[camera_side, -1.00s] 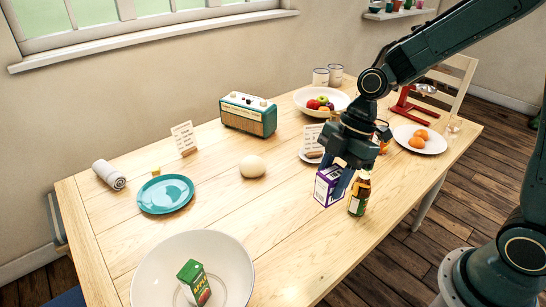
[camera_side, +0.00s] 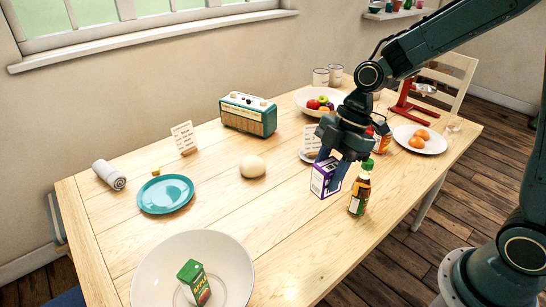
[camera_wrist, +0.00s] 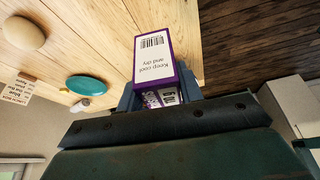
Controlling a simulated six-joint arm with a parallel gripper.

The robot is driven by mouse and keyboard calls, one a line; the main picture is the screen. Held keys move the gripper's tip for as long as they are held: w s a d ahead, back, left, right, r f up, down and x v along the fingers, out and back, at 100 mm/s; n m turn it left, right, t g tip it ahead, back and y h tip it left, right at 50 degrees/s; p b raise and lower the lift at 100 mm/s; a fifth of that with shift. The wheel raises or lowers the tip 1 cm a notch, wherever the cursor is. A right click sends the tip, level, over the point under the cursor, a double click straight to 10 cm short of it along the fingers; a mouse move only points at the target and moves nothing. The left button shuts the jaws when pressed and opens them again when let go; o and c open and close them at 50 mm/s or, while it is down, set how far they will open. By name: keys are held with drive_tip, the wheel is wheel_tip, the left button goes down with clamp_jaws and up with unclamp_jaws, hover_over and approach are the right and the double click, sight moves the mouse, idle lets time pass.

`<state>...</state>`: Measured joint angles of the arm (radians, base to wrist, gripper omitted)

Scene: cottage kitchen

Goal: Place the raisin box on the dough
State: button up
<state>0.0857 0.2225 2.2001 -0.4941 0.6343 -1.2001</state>
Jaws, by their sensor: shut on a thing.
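The raisin box is a small purple and white carton (camera_side: 324,180), right of the table's middle in the side view. My gripper (camera_side: 337,172) is shut on it from above and seems to hold it a little over the table. In the wrist view the box (camera_wrist: 155,62) sits between the fingers, with the words "Keep cool and dry" and a barcode on the face shown. The dough is a pale round ball (camera_side: 253,167) on the bare wood, left of the box and apart from it. It also shows in the wrist view (camera_wrist: 24,34) at upper left.
A bottle with a green cap (camera_side: 359,193) stands close right of the box. A teal plate (camera_side: 166,194), a large white bowl (camera_side: 150,277) with a green carton, a radio (camera_side: 248,115) and a fruit bowl (camera_side: 301,97) surround the dough. Bare wood lies between box and dough.

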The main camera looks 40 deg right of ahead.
drive_tip(key=w+d+r+m+t+h, duration=0.2)
drive_tip(key=w+m, duration=0.6)
drive_tip(key=w, duration=0.9)
drive_tip(key=w+d+r+m+t+h, duration=0.1)
drive_tip(key=w+m, duration=0.7)
drive_tip(key=w, duration=0.9)
drive_tip(key=shift+w+d+r+t+h, duration=0.35)
drive_tip(key=shift+d+r+h, duration=0.35)
drive_tip(key=shift+d+r, duration=0.75)
drive_tip(key=shift+s+a+r, duration=0.1)
drive_tip(key=shift+a+r, duration=0.05)
drive_tip(key=shift+a, duration=0.05)
hover_over(252, 158)
wheel_tip(252, 158, down, 16)
drive_tip(key=shift+r, duration=0.15)
drive_tip(key=shift+f, duration=2.15)
drive_tip(key=shift+f, duration=0.1)
